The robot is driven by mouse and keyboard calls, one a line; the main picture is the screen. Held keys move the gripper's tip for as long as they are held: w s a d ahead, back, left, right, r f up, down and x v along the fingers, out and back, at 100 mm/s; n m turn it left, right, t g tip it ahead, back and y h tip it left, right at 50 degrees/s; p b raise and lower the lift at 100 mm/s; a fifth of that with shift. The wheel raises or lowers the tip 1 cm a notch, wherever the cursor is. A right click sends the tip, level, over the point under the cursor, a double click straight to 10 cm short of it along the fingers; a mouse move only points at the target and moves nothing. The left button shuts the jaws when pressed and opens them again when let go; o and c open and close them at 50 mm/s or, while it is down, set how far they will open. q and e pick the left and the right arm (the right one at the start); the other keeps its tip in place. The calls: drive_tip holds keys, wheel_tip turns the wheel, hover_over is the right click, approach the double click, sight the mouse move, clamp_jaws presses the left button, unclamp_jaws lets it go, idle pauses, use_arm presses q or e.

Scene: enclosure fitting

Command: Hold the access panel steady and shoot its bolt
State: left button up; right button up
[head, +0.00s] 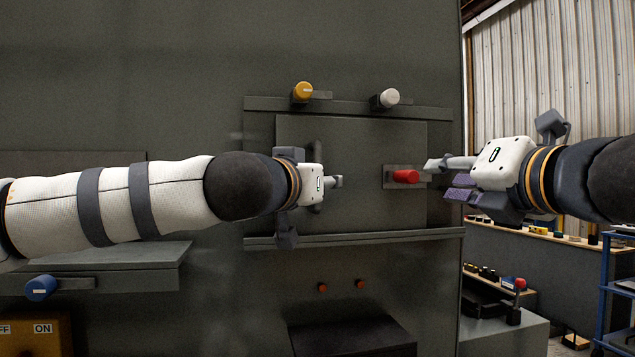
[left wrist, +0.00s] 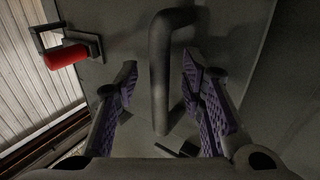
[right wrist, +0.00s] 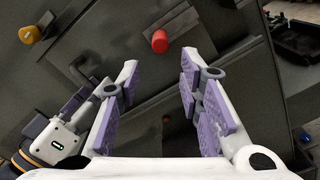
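The grey access panel (head: 350,130) sits upright between two rails on the dark enclosure wall. Its bar handle (left wrist: 165,70) stands between the fingers of my left gripper (left wrist: 160,85), which are open with a gap on each side. In the head view the left gripper (head: 335,182) hides most of the handle. The bolt's red knob (head: 405,176) is on a small plate at the panel's right side; it also shows in the left wrist view (left wrist: 66,57). My right gripper (head: 445,178) is open and empty, just right of the knob. In the right wrist view the knob (right wrist: 160,41) lies ahead, beyond the fingertips.
A yellow knob (head: 303,91) and a white knob (head: 389,97) stick out along the upper rail (head: 350,107). The lower rail (head: 380,236) runs below the panel. A blue knob (head: 41,288) is at lower left. A blue cart (head: 604,290) and shelves stand at right.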

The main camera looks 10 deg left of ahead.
use_arm(q)
clamp_jaws()
use_arm(e)
drive_tip(key=shift+a+f+m, duration=0.15)
drive_tip(key=shift+a+m, duration=0.05)
drive_tip(key=shift+m, duration=0.2)
drive_tip(key=c, duration=0.6)
drive_tip(key=m+y, duration=0.1)
drive_tip(key=m, duration=0.1)
drive_tip(key=s+a+m+g+y, duration=0.1)
drive_tip(key=m+y, duration=0.1)
drive_tip(key=m, duration=0.1)
drive_tip(key=a+r+m+g+y, duration=0.1)
drive_tip(key=m, duration=0.1)
drive_tip(key=shift+s+a+m, duration=0.25)
drive_tip(key=shift+m, duration=0.15)
clamp_jaws()
drive_tip(key=shift+s+r+m+y, duration=0.25)
drive_tip(key=shift+r+m+y, duration=0.35)
drive_tip(key=shift+m, duration=0.4)
drive_tip(key=shift+f, duration=0.1)
